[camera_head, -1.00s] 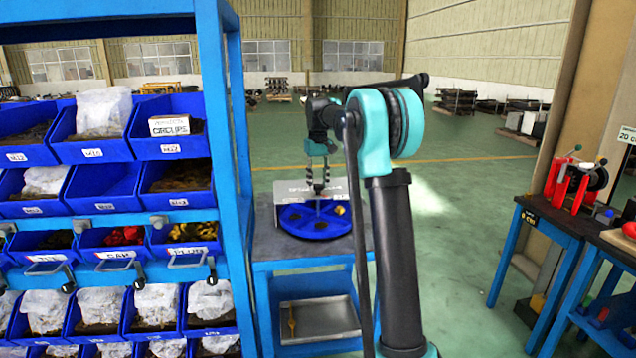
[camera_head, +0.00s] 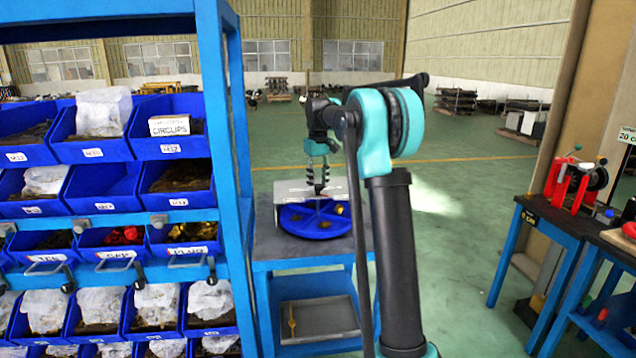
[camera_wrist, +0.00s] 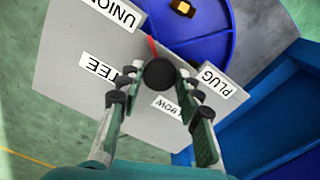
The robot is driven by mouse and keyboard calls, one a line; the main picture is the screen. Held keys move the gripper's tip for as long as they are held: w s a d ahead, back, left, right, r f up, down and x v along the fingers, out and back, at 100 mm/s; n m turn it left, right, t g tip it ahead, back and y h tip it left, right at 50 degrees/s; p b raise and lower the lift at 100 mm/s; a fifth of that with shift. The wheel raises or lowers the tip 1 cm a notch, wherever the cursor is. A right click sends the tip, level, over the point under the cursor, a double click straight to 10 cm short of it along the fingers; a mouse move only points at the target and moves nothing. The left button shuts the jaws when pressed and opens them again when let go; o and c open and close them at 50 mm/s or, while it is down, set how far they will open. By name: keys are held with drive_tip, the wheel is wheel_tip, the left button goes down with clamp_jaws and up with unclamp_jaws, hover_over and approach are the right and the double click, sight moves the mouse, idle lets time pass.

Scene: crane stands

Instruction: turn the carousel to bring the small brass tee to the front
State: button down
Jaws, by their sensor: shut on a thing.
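The blue round carousel (camera_head: 312,228) lies on the small grey-topped stand. It holds small brass pieces, one of which shows in the wrist view (camera_wrist: 183,8); I cannot tell which is the small tee. My gripper (camera_head: 319,184) points down over the carousel's middle. In the wrist view my gripper (camera_wrist: 160,88) is shut on the round black knob (camera_wrist: 160,74), with a finger on each side. A thin red pointer (camera_wrist: 152,46) shows beside the knob.
A blue rack of bins (camera_head: 105,205) stands close on the left of the stand. A metal tray (camera_head: 320,318) sits on the stand's lower shelf. Blue workbenches (camera_head: 560,235) are at the right. The green floor between is clear.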

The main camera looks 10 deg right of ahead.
drive_tip(key=shift+n, duration=8.2)
drive_tip(key=shift+w, duration=0.1)
drive_tip(key=c, duration=1)
unclamp_jaws()
drive_tip(key=shift+r, duration=0.15)
